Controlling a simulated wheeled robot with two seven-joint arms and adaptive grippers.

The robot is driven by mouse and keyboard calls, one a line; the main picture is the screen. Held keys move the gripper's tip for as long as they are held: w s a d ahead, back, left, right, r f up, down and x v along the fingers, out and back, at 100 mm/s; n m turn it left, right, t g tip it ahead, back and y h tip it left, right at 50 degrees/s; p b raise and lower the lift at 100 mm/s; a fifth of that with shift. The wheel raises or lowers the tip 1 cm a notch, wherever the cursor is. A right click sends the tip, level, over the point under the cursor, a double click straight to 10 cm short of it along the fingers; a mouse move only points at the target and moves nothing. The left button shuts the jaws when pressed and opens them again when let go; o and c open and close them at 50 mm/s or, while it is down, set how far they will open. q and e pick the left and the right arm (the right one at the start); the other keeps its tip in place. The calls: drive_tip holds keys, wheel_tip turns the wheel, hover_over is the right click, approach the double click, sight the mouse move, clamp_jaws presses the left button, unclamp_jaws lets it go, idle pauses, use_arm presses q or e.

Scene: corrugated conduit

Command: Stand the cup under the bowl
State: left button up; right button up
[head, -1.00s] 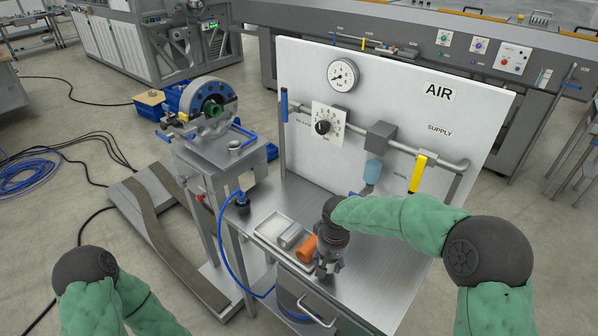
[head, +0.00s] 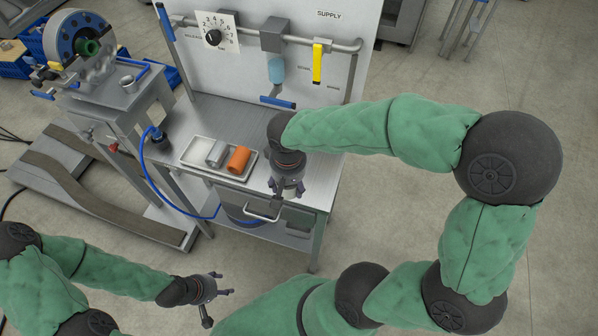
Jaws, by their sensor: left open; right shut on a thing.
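The bowl (head: 276,70) is a pale blue translucent cylinder hanging under the grey block on the air pipe. My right gripper (head: 288,190) is just right of the parts tray, over the bench's front edge near the drawer handle. It is shut on a pale grey thing (head: 292,193), mostly hidden by the fingers; I cannot tell whether this is the cup. The bench top below the bowl shows no cup. My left gripper (head: 222,290) is open and empty, low in front of the bench.
A yellow-handled valve (head: 317,64) and a blue lever (head: 278,102) are on the panel. A blue hose (head: 146,165) loops down the bench's left side.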

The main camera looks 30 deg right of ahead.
drive_tip(key=w+d+f, duration=0.2)
drive_tip(key=w+f, duration=0.1)
drive_tip(key=w+d+f+b, duration=0.1)
drive_tip(key=w+d+f, duration=0.1)
drive_tip(key=w, duration=0.2)
drive_tip(key=w+d+f+b, duration=0.1)
drive_tip(key=w+d+f, duration=0.1)
drive_tip(key=w+f, duration=0.1)
drive_tip(key=shift+w+d+f, duration=0.35)
drive_tip(key=shift+w, duration=0.1)
drive_tip(key=shift+w+d+f, duration=0.15)
drive_tip(key=shift+w+f, duration=0.05)
drive_tip(key=shift+f, duration=0.15)
drive_tip(key=f, duration=0.1)
drive_tip(key=f+b, duration=0.1)
drive_tip(key=f, duration=0.1)
drive_tip(key=shift+w+d+f, duration=0.1)
drive_tip(key=shift+w+f, duration=0.1)
drive_tip(key=shift+f, duration=0.1)
drive_tip(key=shift+r, duration=0.1)
drive_tip(key=shift+f, duration=0.2)
drive_tip(key=o, duration=1.2)
drive_tip(key=shift+c, duration=0.2)
